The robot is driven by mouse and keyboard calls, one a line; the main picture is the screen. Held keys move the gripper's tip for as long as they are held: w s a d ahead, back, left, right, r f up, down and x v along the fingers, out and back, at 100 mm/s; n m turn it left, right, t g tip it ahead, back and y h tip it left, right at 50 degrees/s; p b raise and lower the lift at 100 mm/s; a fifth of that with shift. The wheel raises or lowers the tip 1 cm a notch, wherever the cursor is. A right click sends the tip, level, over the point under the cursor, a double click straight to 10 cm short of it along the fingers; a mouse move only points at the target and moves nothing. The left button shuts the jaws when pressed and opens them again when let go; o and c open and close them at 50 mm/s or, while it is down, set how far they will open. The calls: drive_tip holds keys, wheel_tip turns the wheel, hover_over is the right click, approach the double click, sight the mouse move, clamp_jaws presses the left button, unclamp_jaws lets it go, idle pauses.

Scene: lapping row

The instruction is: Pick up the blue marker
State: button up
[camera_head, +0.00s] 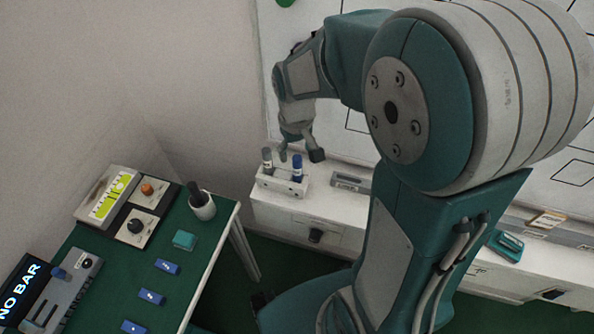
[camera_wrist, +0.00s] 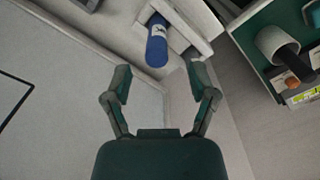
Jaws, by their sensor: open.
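The blue marker (camera_head: 297,169) stands upright in a white holder (camera_head: 283,186) on the white ledge below the board. In the wrist view the blue marker (camera_wrist: 157,45) shows its end, just beyond my fingertips and between them left to right. My gripper (camera_head: 300,156) is open and empty, pointing down right at the markers in the head view. In the wrist view my gripper (camera_wrist: 161,78) has its two fingers spread apart, with no contact on the marker visible. A grey marker (camera_head: 267,161) stands left of the blue one, close to one finger.
A green-topped table (camera_head: 185,215) at the left carries a dark-filled white cup (camera_head: 202,206), a teal block (camera_head: 184,240), several blue blocks and control boxes. A grey object (camera_head: 350,182) lies on the ledge right of the holder. The whiteboard rises behind the ledge.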

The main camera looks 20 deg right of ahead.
sight(297, 157)
drive_tip(key=f, duration=0.4)
drive_tip(key=shift+w+d, duration=0.15)
drive_tip(key=shift+w, duration=0.05)
clamp_jaws()
